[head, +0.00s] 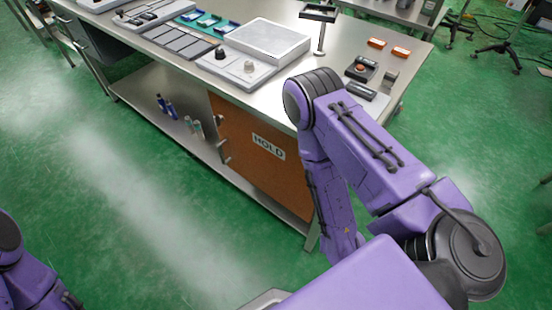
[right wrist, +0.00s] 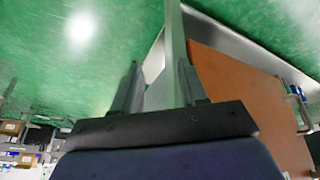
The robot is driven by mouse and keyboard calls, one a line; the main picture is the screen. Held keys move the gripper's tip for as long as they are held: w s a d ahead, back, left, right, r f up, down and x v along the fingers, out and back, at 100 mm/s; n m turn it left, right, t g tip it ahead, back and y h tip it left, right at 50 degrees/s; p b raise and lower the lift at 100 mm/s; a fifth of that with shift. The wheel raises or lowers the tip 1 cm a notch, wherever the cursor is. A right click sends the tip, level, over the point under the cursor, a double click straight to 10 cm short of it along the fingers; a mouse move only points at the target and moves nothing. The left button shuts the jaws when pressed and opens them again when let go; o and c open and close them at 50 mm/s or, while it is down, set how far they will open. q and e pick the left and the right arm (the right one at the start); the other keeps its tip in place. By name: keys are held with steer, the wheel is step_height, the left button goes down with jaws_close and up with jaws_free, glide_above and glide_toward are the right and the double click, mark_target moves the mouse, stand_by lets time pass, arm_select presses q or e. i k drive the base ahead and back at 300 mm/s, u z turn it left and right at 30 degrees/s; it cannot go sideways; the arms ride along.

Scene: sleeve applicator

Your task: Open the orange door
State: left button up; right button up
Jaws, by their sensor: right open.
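The orange door (head: 240,147) is a flat panel under the workbench, marked with a white HOLD label (head: 268,146). It looks shut. Its metal handle (head: 223,152) is by its left edge in the head view. In the right wrist view the door (right wrist: 235,95) fills the right side, with the handle (right wrist: 297,108) at its far right. My right gripper (right wrist: 158,85) is open and empty, off to the side of the door away from the handle. In the head view my right arm hides the door's right edge and the gripper. Only part of my left arm shows; its gripper is out of view.
The steel workbench (head: 150,45) carries trays, a knob panel (head: 235,68) and small orange items. Several bottles (head: 167,106) stand on the lower shelf (head: 150,110) left of the door. A bench leg (right wrist: 174,40) shows beyond my right fingers. The green floor (head: 110,210) in front is clear.

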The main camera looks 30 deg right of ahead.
mark_target(268, 158)
steer(key=z, duration=0.8)
steer(key=k, duration=0.45)
steer(key=u, duration=0.5)
steer(key=i, duration=0.55)
steer(key=z, duration=0.75)
